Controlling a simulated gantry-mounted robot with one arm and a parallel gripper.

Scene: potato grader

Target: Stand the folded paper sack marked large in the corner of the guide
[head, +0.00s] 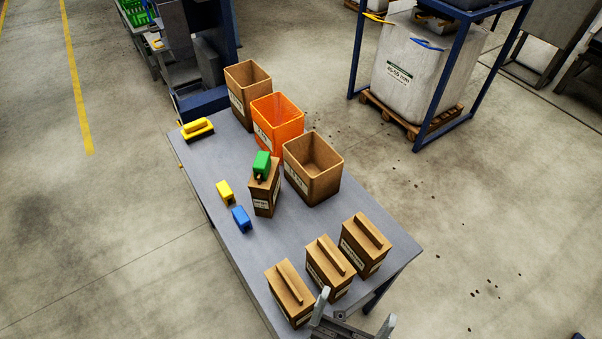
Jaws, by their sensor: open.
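Three brown paper sacks with a folded ridge on top stand in a row at the table's near end: a left one (290,293), a middle one (328,267) and a right one (363,243). Their white labels are too small to read, so I cannot tell which is marked large. My gripper (356,309) is at the bottom edge, open and apparently empty, close to the left and middle sacks in the picture. I cannot make out the corner guide; it may be hidden or out of view.
Open brown bins (313,170) (247,95) and an orange bin (277,125) line the far edge.

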